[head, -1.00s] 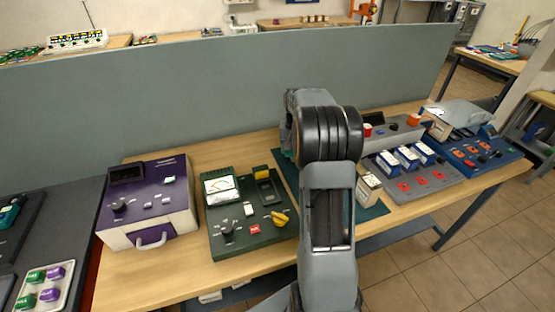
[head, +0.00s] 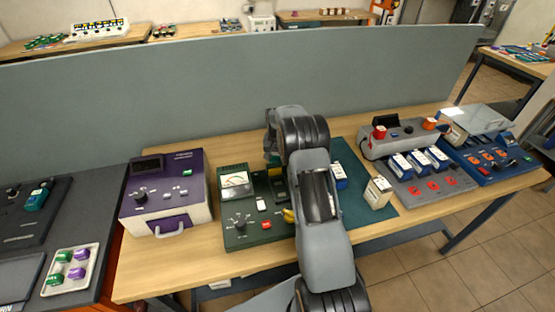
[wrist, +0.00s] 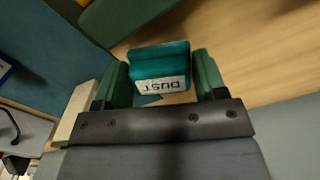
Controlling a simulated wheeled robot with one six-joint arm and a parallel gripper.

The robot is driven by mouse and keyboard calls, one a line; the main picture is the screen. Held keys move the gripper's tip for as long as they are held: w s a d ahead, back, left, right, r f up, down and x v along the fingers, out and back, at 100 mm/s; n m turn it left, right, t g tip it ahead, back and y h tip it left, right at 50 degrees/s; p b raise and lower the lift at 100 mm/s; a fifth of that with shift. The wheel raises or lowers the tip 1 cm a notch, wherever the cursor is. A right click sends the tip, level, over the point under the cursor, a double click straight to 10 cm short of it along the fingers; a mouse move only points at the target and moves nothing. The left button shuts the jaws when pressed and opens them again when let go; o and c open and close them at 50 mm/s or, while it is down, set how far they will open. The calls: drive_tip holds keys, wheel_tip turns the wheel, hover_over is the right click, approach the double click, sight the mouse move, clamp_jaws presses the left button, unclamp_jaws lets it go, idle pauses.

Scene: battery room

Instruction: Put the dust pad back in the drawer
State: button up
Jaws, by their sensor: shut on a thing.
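The dust pad (wrist: 160,68) is a teal block with a white label reading DUST, shown upside down in the wrist view. My gripper (wrist: 163,82) has its green fingers on either side of the pad and is shut on it. The pad is above the wooden table top, close to the edge of the teal mat. In the head view my arm hides most of the gripper and pad. No open drawer shows, and I cannot tell whether this front is the drawer.
A dark green meter panel (head: 246,222) stands between the purple box and my arm. A cream block (head: 377,192) and a blue-and-white block (head: 339,178) are on the teal mat (head: 358,216). Grey and blue panels fill the right. A grey partition (head: 200,95) runs behind.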

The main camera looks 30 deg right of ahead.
wheel_tip(320, 180, down, 2)
drive_tip(key=shift+f+p, duration=0.1)
drive_tip(key=shift+p, duration=0.4)
drive_tip(key=shift+f, duration=0.2)
drive_tip(key=shift+f, duration=0.1)
drive_tip(key=shift+f+b, duration=0.15)
drive_tip(key=shift+b, duration=0.2)
drive_tip(key=o, duration=0.9)
